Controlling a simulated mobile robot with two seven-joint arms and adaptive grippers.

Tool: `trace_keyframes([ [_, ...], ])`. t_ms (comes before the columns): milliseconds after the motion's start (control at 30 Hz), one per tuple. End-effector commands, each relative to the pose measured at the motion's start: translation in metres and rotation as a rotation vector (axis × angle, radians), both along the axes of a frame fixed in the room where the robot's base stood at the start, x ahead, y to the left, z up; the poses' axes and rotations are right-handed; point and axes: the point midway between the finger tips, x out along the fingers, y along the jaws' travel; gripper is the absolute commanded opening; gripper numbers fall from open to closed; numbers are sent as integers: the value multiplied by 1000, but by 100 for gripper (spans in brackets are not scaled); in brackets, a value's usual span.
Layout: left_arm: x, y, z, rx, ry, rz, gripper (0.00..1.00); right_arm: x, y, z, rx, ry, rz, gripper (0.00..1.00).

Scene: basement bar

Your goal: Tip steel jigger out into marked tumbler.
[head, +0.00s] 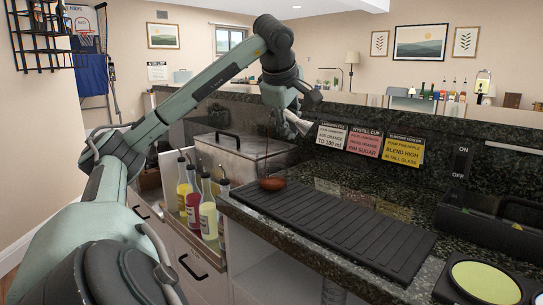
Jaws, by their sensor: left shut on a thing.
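My left gripper (305,101) is above the far left end of the black ribbed bar mat, pointing down and to the right. It is shut on a small silvery thing (298,123), which looks like the steel jigger held tilted; the fingers hide part of it. Below and to the left, a reddish-brown rounded patch (272,183) sits at the mat's far left corner. It may be liquid in a clear tumbler, but I cannot make out glass walls or marks. A faint dark vertical line shows above it. My right gripper is out of view.
The black mat (345,232) is otherwise bare. A steel bin (243,150) and several bottles (207,215) stand to the left. Sign cards (367,142) line the raised ledge behind.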

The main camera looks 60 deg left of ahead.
Motion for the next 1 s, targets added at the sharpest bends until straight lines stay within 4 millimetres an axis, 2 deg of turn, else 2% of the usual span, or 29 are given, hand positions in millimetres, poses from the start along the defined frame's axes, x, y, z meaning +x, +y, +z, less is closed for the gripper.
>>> trace_keyframes([
  [500,5,-1,2,-47,-44,1,0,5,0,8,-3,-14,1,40],
  [733,8,-2,1,-68,-62,1,0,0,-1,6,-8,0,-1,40],
  [1000,10,-2,0,-91,-84,2,0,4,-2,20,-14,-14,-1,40],
])
